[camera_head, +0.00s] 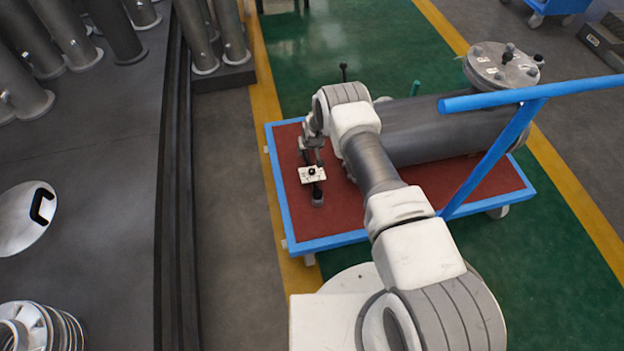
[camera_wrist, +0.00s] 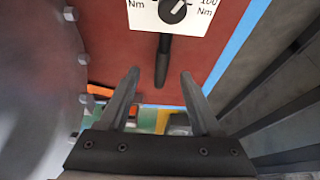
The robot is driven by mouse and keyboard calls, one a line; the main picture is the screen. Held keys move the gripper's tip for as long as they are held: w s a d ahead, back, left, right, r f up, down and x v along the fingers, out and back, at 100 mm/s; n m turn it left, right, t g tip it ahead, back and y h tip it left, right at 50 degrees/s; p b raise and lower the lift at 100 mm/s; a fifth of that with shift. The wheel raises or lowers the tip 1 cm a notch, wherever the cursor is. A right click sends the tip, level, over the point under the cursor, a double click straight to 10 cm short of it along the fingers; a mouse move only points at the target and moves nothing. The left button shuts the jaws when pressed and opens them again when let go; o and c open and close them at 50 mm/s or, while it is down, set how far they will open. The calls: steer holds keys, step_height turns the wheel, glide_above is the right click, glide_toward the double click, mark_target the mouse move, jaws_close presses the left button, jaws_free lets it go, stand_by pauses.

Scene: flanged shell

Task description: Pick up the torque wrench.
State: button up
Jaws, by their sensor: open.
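The torque wrench (camera_head: 318,190) is on the red top of the cart, below my arm's end in the head view. It has a dark handle and a white plate with a black knob. In the wrist view the torque wrench (camera_wrist: 163,62) shows at the top, its plate marked "Nm" and "100 Nm" and cut off by the edge. My gripper (camera_wrist: 160,73) is open. The dark handle end shows between its fingertips, and nothing appears clamped. I cannot tell how far beyond the fingertips it lies. In the head view the fingers are hard to make out.
A grey flanged shell (camera_head: 440,130) lies on the blue-framed cart (camera_head: 285,222), close beside my arm. Its bolted flange (camera_wrist: 40,90) fills the wrist view's left. The blue push handle (camera_head: 490,170) rises at the right. Grey cylinders (camera_head: 75,40) stand at the upper left.

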mark_target(307, 155)
steer(key=b+x, duration=0.3)
steer(key=x, duration=0.2)
steer(key=shift+s+a+f, duration=0.1)
steer(key=shift+s+a, duration=0.1)
steer(key=shift+w+f+b, duration=0.3)
steer(key=shift+f+b, duration=0.05)
steer(key=shift+f, duration=0.1)
jaws_close()
steer(key=shift+w+r, duration=0.1)
